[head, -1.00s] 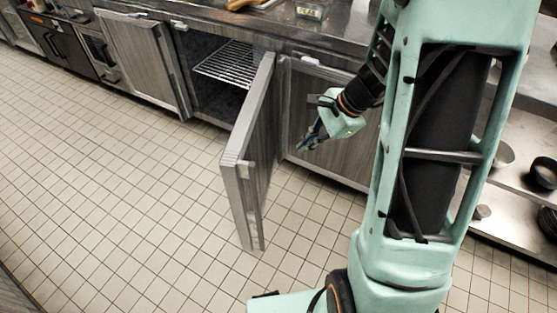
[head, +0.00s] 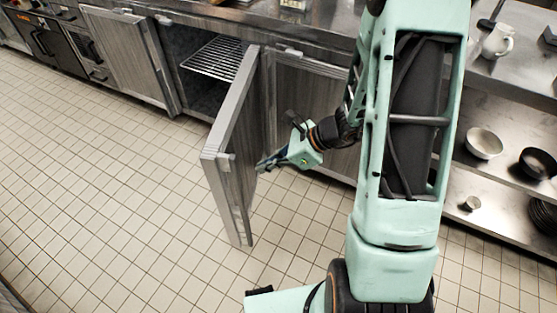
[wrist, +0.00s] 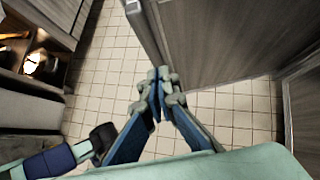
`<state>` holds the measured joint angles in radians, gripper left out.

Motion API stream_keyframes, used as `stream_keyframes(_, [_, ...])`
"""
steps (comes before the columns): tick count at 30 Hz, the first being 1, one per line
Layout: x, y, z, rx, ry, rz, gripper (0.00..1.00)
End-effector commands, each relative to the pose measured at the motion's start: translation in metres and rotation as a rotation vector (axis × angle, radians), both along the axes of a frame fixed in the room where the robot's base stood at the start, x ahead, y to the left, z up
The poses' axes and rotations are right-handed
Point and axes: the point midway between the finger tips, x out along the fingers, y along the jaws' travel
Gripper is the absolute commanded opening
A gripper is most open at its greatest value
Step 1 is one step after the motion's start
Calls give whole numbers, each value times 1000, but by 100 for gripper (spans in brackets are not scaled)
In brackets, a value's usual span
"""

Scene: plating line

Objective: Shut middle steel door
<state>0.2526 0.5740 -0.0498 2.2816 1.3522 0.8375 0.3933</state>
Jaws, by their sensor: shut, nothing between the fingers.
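The middle steel door (head: 234,150) stands wide open, swung out from the counter over the floor. Behind it the cabinet opening shows a wire rack (head: 214,58). My gripper (head: 262,165) is on the right side of the door, close to its face near the free edge; I cannot tell whether it touches. In the wrist view my gripper (wrist: 160,78) has its fingertips together with nothing between them, and the door (wrist: 215,40) fills the upper right beyond them.
Open steel shelves at the right hold a white bowl (head: 484,143) and a black bowl (head: 538,163). The tiled floor (head: 100,200) at left is clear.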

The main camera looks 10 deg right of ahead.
Motion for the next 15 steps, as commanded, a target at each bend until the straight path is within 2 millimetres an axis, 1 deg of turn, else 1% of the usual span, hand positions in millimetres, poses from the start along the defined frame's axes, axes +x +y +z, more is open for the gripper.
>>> stream_keyframes(1, [2, 8, -10, 2, 2, 3, 0])
stream_keyframes(6, [11, 31, -6, -1, -2, 4, 0])
stream_keyframes(10, [15, 41, -6, 0, -1, 3, 0])
stream_keyframes(15, [16, 44, -6, -1, -1, 0, 0])
